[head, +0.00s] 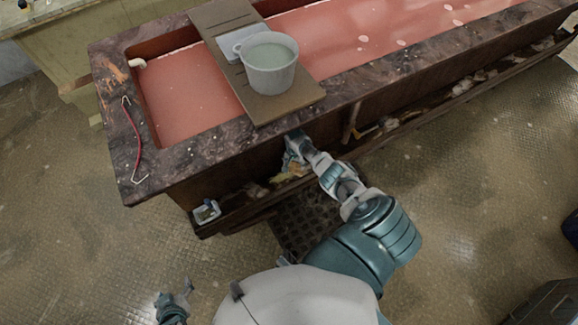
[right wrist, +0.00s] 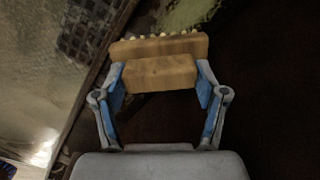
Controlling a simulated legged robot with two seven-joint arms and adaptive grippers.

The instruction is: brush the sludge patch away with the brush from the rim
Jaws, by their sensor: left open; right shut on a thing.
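The brush is a pale wooden block with a row of light bristle tufts, seen in the right wrist view (right wrist: 155,71). My right gripper (head: 292,160) is shut on its block, low against the dark outer side of the vat, below the rim. The sludge patch (right wrist: 192,12) is a yellow-green smear just beyond the bristles at the top of that view; I cannot tell whether they touch. In the head view, yellowish matter (head: 289,176) shows beside my right gripper, partly hidden by it. My left gripper (head: 177,292) is open and empty, over the floor at lower left.
The vat (head: 118,160) holds red liquid. A board (head: 262,105) lies across its rim with a bucket (head: 270,68) on it. A low ledge (head: 440,105) with debris and a small tray (head: 207,212) runs along the side.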

